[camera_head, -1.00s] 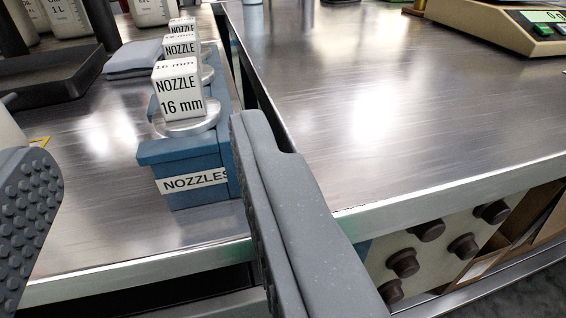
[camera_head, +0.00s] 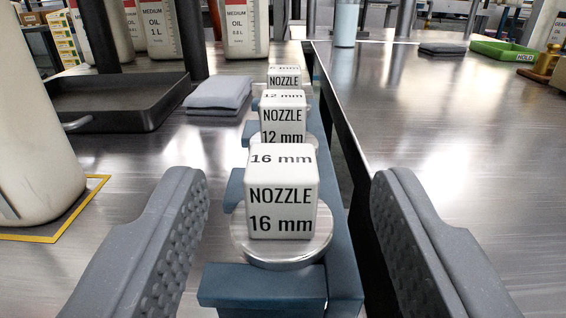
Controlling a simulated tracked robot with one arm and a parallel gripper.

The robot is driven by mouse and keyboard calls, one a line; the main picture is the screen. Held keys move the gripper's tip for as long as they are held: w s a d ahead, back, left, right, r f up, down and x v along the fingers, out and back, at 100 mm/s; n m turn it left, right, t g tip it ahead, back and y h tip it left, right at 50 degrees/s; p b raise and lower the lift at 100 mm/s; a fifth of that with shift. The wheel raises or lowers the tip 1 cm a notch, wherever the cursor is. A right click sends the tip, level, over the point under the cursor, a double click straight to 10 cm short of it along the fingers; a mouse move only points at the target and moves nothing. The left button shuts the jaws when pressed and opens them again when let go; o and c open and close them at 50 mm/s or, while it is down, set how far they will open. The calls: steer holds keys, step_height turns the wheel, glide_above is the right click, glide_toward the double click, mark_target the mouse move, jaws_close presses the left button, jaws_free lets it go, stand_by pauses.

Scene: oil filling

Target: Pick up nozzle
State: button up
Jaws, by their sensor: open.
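The nearest nozzle is a white cube-topped piece (camera_head: 281,192) marked "NOZZLE 16 mm", standing upright on a round metal flange in a blue holder (camera_head: 262,287). Behind it in the same row stand the 12 mm nozzle (camera_head: 283,117) and a smaller-marked nozzle (camera_head: 284,77), whose number is hard to read. My gripper (camera_head: 288,190) is open, with one grey studded finger to the left and one to the right of the 16 mm nozzle. Both fingers are apart from it and nothing is between them in their grip. The lower part of the nozzle is hidden in the holder.
A dark tray (camera_head: 112,105) and folded grey cloths (camera_head: 218,92) lie left of the row. Oil bottles (camera_head: 246,28) stand behind. A white container (camera_head: 35,150) is at the far left.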

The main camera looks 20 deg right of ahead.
mark_target(281, 158)
steer(key=shift+f+b+x, duration=0.25)
steer(key=shift+b+x, duration=0.2)
steer(key=shift+x, duration=0.7)
steer(key=shift+f+b+x, duration=0.2)
steer(key=shift+b+x, duration=0.25)
steer(key=shift+x, duration=0.7)
steer(key=shift+w+d+r, duration=0.1)
steer(key=shift+w+r, duration=0.05)
steer(key=shift+w, duration=0.5)
jaws_close()
